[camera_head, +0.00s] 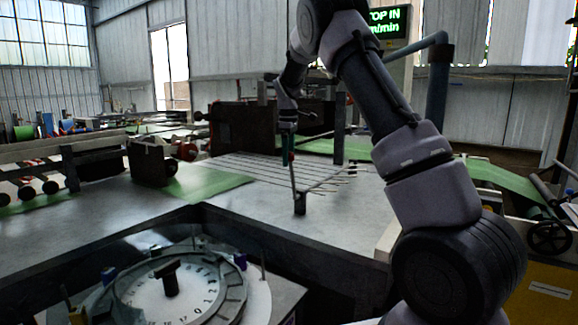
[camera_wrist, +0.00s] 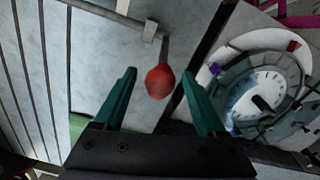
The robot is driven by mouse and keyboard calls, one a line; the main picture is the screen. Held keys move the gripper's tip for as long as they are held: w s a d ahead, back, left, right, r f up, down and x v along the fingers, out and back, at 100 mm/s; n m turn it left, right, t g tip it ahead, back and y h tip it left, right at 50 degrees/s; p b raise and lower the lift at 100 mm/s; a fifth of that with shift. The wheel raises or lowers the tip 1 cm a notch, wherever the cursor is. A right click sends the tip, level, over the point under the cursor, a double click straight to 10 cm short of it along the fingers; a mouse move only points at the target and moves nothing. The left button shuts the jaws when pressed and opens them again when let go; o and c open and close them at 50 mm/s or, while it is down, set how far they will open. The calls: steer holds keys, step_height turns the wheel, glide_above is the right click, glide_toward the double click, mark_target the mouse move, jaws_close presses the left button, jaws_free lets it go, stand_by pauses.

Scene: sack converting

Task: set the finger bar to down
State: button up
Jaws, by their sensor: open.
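The finger bar (camera_head: 325,180) lies low over the grey table, with several thin parallel rods (camera_head: 255,167) running off to the left. Its lever (camera_head: 295,182) rises steeply from a dark pivot block (camera_head: 300,204) at the bar's near end. In the wrist view, the lever ends in a red knob (camera_wrist: 160,84), and part of the bar (camera_wrist: 110,17) shows above. My gripper (camera_head: 289,150) is at the lever's top. In the wrist view, its green fingers (camera_wrist: 159,73) are open, one each side of the knob, with gaps visible. I cannot tell the knob's exact depth between them.
A round numbered dial (camera_head: 150,297) sits in a recess at the front left; it also shows in the wrist view (camera_wrist: 262,88). A dark machine block (camera_head: 230,128) stands behind the rods. Green sheet (camera_head: 205,183) lies left of them. The table's near left part is clear.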

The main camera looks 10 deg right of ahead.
steer(key=shift+f, duration=1.55)
steer(key=shift+c, duration=0.3)
jaws_close()
steer(key=shift+r, duration=0.1)
